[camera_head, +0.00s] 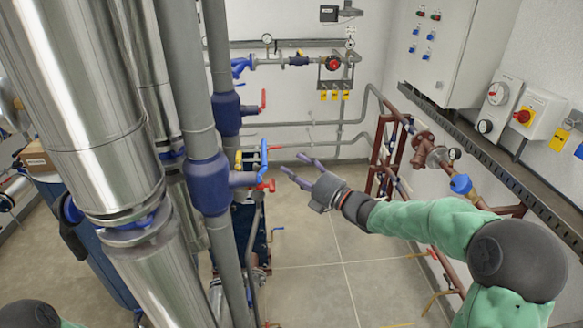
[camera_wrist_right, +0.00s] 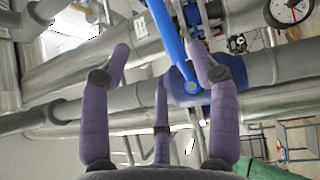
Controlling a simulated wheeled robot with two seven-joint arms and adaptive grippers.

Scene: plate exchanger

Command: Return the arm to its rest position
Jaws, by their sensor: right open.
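My right arm (camera_head: 410,218), with a green sleeve, reaches in from the right of the head view. Its right gripper (camera_head: 297,165) points left, with its purple-grey fingers apart and empty. The fingertips are a little to the right of a blue lever handle (camera_head: 264,160) on a vertical grey pipe (camera_head: 200,120), with a visible gap in the picture. In the right wrist view the gripper (camera_wrist_right: 160,65) is spread, and a blue lever (camera_wrist_right: 168,35) shows between and beyond the fingers. A dark rounded piece of my left arm shows at the bottom left of the head view; the left gripper is out of frame.
Large silver insulated pipes (camera_head: 85,110) fill the left. A red handle (camera_head: 266,185) sits below the blue lever. A red pipe frame (camera_head: 385,155) and a wall cable tray (camera_head: 500,165) run along the right. The floor (camera_head: 320,260) below the arm is mostly clear.

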